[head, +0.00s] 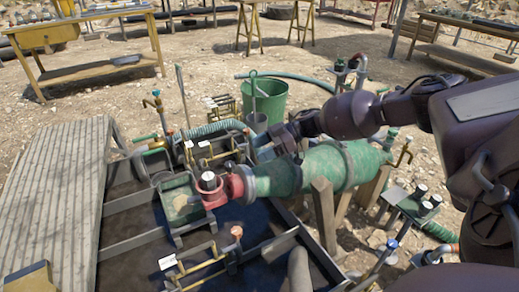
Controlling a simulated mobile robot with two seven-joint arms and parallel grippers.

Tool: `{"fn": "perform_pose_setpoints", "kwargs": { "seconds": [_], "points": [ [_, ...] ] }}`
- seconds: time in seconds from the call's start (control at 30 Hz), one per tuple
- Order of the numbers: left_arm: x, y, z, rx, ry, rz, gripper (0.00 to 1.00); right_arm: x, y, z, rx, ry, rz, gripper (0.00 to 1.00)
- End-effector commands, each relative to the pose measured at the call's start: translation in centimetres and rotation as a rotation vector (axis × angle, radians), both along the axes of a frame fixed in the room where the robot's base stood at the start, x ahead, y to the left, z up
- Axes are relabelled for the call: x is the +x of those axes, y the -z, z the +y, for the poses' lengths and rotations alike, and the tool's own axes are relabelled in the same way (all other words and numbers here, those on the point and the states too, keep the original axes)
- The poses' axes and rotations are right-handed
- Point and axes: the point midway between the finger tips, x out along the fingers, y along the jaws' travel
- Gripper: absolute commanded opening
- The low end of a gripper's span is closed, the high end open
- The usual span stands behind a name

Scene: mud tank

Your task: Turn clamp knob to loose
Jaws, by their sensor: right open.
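A green cylinder (325,168) lies on wooden supports, with a red fitting (212,192) at its left end. A dark knob with a pale top (209,181) stands upright on the red fitting. I cannot tell for sure that it is the clamp knob. An orange-red knob (237,232) tops a post on a brass-coloured frame in front. My right gripper (264,148) reaches in from the right, above and behind the cylinder's left end. It is open, and I see nothing held in it. It is apart from the pale-topped knob. My left gripper is out of view.
A green bucket (265,98) stands behind my right gripper. A dark tank (130,222) with several brass frames lies under the cylinder's left end. A ribbed board (55,200) slopes at the left. More knobs (421,191) stand at the right. Workbenches stand farther back.

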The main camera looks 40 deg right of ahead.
Motion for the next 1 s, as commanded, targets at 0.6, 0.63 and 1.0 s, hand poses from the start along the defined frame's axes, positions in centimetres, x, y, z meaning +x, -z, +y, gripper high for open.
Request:
{"fn": "perform_pose_setpoints", "kwargs": {
  "seconds": [0.6, 0.63, 1.0],
  "points": [
    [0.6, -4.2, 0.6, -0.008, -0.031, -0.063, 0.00, 4.8, -11.6, 13.1, -0.138, -0.375, -0.341, 0.61],
    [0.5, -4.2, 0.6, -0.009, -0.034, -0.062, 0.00, 4.8, -11.7, 13.6, -0.169, -0.412, -0.362, 0.61],
    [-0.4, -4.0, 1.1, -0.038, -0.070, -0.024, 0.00, 4.9, -11.5, 17.0, -0.620, -0.881, -0.570, 0.61]
  ]
}}
